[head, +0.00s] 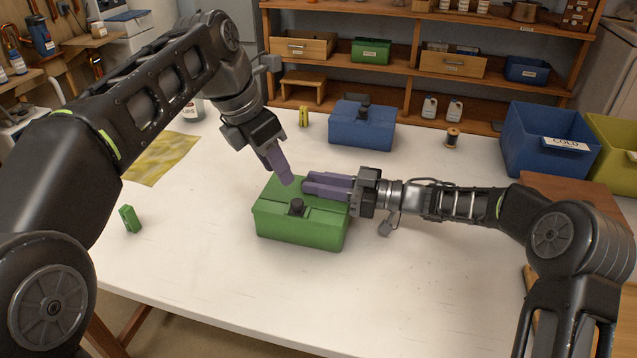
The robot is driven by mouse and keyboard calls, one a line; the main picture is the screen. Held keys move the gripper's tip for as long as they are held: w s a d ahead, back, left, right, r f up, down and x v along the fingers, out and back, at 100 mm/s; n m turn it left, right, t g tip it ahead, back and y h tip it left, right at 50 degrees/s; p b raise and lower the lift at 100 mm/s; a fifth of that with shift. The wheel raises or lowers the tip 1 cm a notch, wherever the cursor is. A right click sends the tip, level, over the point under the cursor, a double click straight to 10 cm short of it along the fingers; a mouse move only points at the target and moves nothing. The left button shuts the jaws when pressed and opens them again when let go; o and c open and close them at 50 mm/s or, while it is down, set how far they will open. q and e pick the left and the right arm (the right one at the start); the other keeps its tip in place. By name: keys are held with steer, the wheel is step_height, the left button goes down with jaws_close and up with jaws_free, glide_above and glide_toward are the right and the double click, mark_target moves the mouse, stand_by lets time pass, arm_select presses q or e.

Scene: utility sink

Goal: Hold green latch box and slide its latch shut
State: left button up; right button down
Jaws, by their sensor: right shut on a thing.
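The green latch box (300,228) stands on the white table in front of me, with its lid down. A black knob (296,207) sticks up near the front of its top; I take it for the latch. My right gripper (306,184) reaches in from the right, with its purple fingers lying level at the back right of the box top, shut on the box. The exact contact is hidden. My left gripper (287,181) points down just above the back of the box, behind the knob. The gap between its fingers cannot be made out.
A blue latch box (362,128) stands behind the green one. Blue (545,150) and yellow-green (612,150) bins stand at the right. A small green block (130,219), a yellow cloth (160,160) and a spool (453,137) lie around. The front table is clear.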

stand_by(0.4)
